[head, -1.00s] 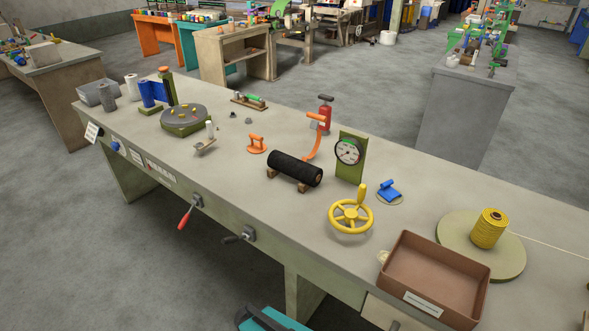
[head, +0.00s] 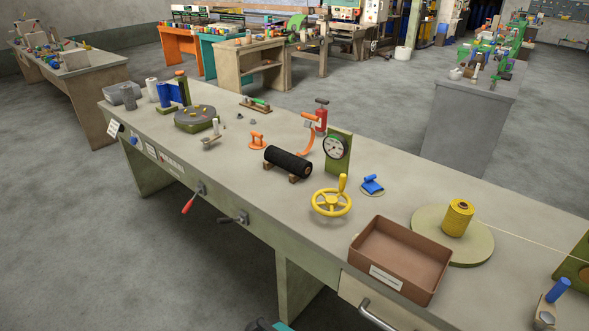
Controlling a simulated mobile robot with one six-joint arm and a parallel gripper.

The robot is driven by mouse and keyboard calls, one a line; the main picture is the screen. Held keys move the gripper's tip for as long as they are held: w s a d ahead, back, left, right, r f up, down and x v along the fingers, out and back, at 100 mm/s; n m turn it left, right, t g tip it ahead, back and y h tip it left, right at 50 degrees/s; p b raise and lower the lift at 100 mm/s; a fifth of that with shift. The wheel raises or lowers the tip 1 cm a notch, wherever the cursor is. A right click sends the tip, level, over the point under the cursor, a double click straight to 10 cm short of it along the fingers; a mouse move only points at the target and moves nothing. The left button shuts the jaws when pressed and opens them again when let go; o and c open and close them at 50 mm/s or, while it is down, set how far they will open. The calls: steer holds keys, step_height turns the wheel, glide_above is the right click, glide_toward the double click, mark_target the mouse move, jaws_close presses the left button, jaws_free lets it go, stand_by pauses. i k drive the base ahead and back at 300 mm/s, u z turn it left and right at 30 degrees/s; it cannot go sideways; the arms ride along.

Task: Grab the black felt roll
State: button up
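The black felt roll (head: 288,162) lies on its side on small wooden cradle blocks, near the middle of the long workbench (head: 330,255). Its long axis slants down to the right. Its whole upper side shows and nothing covers it. My gripper does not show in the head view, so I cannot see whether it holds anything.
Close right of the roll stand a dial gauge (head: 335,148) and a yellow handwheel (head: 332,202). An orange-handled piece (head: 258,141) is to its left, a red pump-like item (head: 320,118) behind. A brown tray (head: 400,260) sits front right. Bench in front of the roll is clear.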

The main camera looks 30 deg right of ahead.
mark_target(303, 168)
steer(key=u, duration=0.45)
steer(key=i, duration=0.6)
steer(key=u, duration=0.55)
steer(key=i, duration=1.6)
steer(key=z, duration=0.6)
steer(key=i, duration=1.05)
steer(key=z, duration=0.15)
